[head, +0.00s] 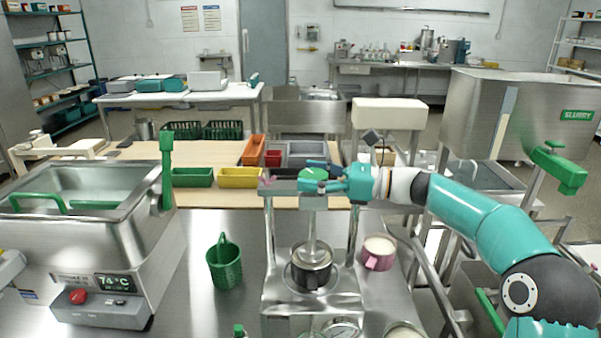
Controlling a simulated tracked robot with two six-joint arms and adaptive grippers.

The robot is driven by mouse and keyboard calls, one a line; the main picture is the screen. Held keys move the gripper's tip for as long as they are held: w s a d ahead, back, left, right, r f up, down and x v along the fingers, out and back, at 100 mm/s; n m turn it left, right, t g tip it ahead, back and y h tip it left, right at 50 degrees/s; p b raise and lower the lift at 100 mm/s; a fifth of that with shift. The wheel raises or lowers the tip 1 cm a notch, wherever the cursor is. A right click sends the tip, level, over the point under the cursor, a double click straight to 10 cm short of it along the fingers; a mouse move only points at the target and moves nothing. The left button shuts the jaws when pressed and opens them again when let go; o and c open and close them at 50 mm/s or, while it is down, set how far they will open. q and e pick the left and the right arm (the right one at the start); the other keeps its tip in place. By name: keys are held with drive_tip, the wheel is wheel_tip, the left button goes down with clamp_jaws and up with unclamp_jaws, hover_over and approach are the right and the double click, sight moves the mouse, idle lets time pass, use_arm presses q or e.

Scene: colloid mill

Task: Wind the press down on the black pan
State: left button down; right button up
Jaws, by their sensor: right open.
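The press is a steel frame (269,236) with two posts and a central vertical screw. Whether the fingers touch the knob is unclear. My left gripper is not in view.
A green basket (225,264) stands left of the press, and a pink cup (378,253) stands close on its right. A steel bath (80,220) with a temperature display fills the left. A slurry hopper (520,115) stands at the right.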

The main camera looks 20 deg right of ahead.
drive_tip(key=shift+x, duration=1.15)
drive_tip(key=c, duration=1)
drive_tip(key=shift+c, duration=0.2)
